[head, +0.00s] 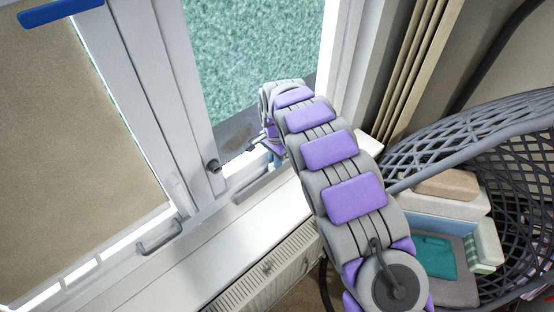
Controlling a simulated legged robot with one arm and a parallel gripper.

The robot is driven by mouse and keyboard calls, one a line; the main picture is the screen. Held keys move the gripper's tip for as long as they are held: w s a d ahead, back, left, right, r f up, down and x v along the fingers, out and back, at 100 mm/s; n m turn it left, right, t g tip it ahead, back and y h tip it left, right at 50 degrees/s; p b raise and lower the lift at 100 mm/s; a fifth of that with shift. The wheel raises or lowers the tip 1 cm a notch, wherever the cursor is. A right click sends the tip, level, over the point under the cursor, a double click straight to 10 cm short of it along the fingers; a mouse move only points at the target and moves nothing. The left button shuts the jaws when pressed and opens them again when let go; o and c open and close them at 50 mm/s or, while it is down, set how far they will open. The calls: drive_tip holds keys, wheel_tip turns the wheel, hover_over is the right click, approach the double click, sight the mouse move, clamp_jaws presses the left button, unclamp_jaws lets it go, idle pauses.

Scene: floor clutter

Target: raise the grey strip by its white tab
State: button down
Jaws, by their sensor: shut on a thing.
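My gripper (268,146) is at the lower part of the right window, at the far end of my purple and grey arm. It is shut on a small pale piece that seems to be the white tab, mostly hidden by the gripper and arm. A grey strip (262,186) lies along the lower frame of this window, just below my gripper. I cannot tell whether the tab is joined to this strip.
A beige blind (70,150) covers the left window, with a grey handle (160,238) at its lower right. A white sill (190,262) runs above a radiator (268,268). A dark lattice chair (515,140) holding boxes stands at the right. Beige curtains (420,60) hang behind.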

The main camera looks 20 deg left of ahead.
drive_tip(key=shift+s+f, duration=0.1)
drive_tip(key=shift+f, duration=0.2)
